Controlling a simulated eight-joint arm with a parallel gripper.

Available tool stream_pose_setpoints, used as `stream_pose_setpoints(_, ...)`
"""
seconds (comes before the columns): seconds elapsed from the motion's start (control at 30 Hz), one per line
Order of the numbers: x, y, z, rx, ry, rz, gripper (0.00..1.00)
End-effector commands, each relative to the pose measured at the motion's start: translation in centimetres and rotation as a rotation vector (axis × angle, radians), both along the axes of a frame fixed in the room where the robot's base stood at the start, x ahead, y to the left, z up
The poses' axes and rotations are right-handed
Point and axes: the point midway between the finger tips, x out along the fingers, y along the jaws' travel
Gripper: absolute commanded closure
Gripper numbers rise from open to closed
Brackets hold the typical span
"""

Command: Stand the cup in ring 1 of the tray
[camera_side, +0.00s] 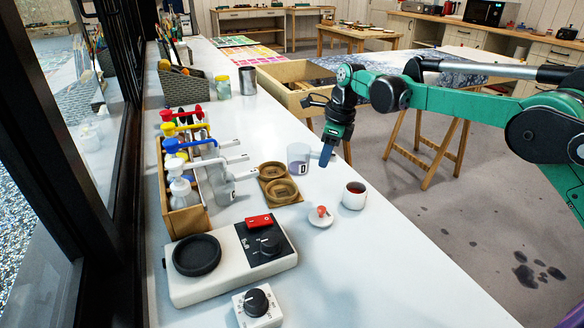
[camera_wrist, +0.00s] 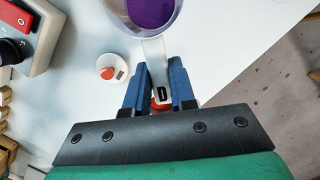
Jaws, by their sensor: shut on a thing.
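The cup (camera_side: 298,160) is clear, with purple contents (camera_wrist: 151,10) and a pale handle marked D (camera_wrist: 158,85). My gripper (camera_side: 326,158) is shut on this handle, with its blue fingers on either side of it in the wrist view (camera_wrist: 160,88). The cup is upright in the side view, just right of the brown tray (camera_side: 268,179). I cannot tell whether its base touches the bench. The tray has two raised rings, a far one (camera_side: 272,170) and a near one (camera_side: 282,191), and both look empty. I cannot read numbers on them. The tray is out of the wrist view.
A white mug with red contents (camera_side: 354,196) and a white dish with a red knob (camera_side: 320,216) stand in front. A hot plate (camera_side: 230,262) and a dial box (camera_side: 258,306) are nearer. A wooden rack of pump bottles (camera_side: 186,218) and several handled cups lie left of the tray.

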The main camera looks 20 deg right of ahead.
Motion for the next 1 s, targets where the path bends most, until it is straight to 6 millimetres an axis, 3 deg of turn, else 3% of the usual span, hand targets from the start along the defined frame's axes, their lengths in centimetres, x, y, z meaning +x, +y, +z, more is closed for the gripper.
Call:
stream_pose_setpoints(0.4,-0.1,4.2,-1.2,0.000,0.000,0.004,1.00)
stream_pose_setpoints(0.7,0.0,4.1,-3.4,-0.001,0.001,0.003,1.00)
stream_pose_setpoints(1.0,0.0,4.0,-3.7,-0.001,0.001,0.003,1.00)
